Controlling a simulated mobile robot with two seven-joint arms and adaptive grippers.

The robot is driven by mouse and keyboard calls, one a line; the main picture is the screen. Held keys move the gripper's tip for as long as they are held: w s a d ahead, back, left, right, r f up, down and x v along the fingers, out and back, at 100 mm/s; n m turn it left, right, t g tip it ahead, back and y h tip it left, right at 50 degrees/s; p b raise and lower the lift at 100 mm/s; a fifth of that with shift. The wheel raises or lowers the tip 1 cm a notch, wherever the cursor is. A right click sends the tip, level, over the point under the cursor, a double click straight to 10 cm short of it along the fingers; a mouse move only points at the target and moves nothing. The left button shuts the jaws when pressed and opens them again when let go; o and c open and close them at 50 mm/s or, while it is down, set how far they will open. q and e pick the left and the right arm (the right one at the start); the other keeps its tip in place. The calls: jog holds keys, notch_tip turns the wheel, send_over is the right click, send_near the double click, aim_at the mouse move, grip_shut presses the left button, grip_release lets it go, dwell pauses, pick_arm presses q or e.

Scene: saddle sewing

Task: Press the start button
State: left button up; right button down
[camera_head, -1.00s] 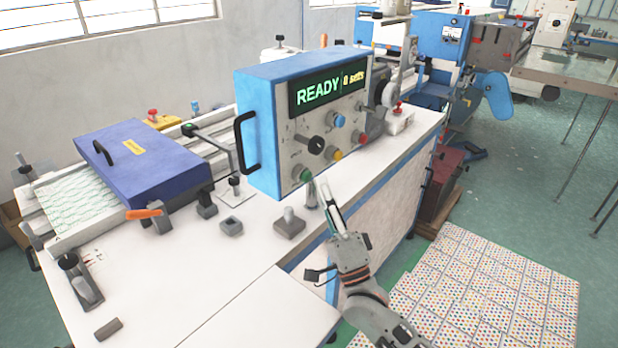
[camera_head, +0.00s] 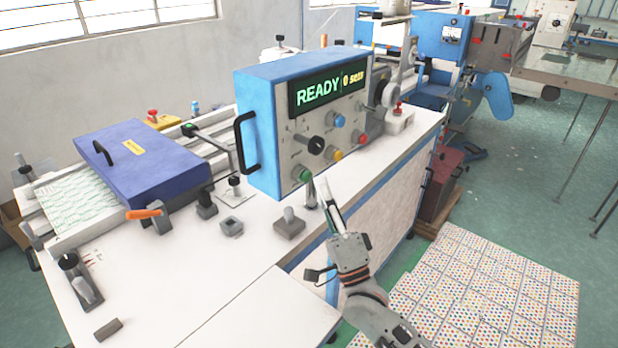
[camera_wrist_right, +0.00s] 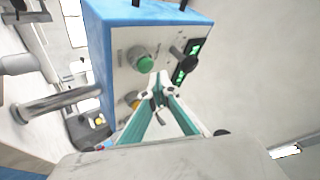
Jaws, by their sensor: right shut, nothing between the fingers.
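The control box (camera_head: 256,132) is blue with a pale front panel and stands on the white machine table. Its display (camera_head: 328,89) reads "READY" in green, with smaller yellow text beside it. The green button (camera_head: 306,175) is at the lower left of the panel; it also shows in the right wrist view (camera_wrist_right: 146,63). My right gripper (camera_head: 323,182) is shut and empty, its fingertips in front of the panel, close to the green button and slightly right of it. In the right wrist view its fingertips (camera_wrist_right: 157,92) are just below the green button; contact cannot be told. My left gripper is not in view.
A black knob (camera_head: 316,145), a blue button (camera_head: 339,121), a yellow button (camera_head: 337,155) and a red button (camera_head: 362,139) share the panel. A purple-blue cover (camera_head: 143,160) lies left of the box.

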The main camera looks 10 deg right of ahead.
jog(key=shift+w+a, duration=0.1)
jog(key=shift+w, duration=0.05)
jog(key=shift+w+a, duration=0.15)
jog(key=shift+w, duration=0.05)
